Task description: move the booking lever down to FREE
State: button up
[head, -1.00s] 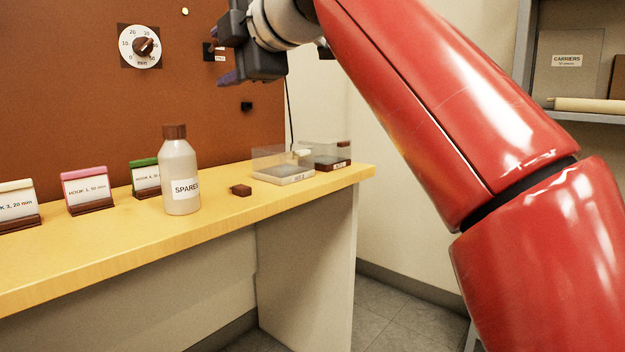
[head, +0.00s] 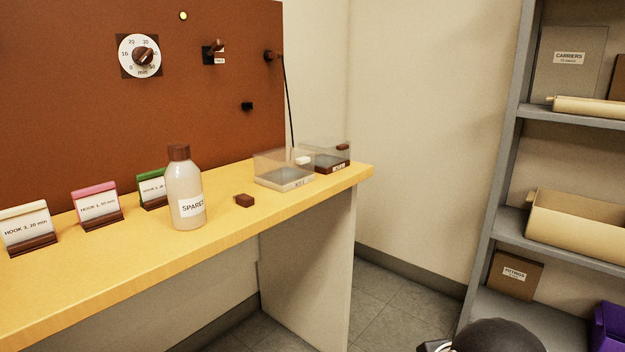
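The booking lever (head: 217,46) appears to be the small brown-handled lever on a black mount on the brown wall panel, right of the round dial. Its handle sticks out from the mount and sits above a small white label (head: 219,61), whose print is too small to read surely. Nothing touches the lever. My gripper is out of the picture. A dark rounded part of my own body shows at the bottom right edge.
The dial (head: 140,55), a brown knob (head: 272,56) and a black peg (head: 247,106) are on the panel. On the yellow bench (head: 120,248) stand a SPARES bottle (head: 184,190), hook cards, a brown block (head: 244,200) and clear boxes. Shelves (head: 515,130) stand at right.

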aim_at(217, 44)
jog(key=u, duration=1.7)
jog(key=l+u, duration=0.1)
jog(key=l, duration=1.75)
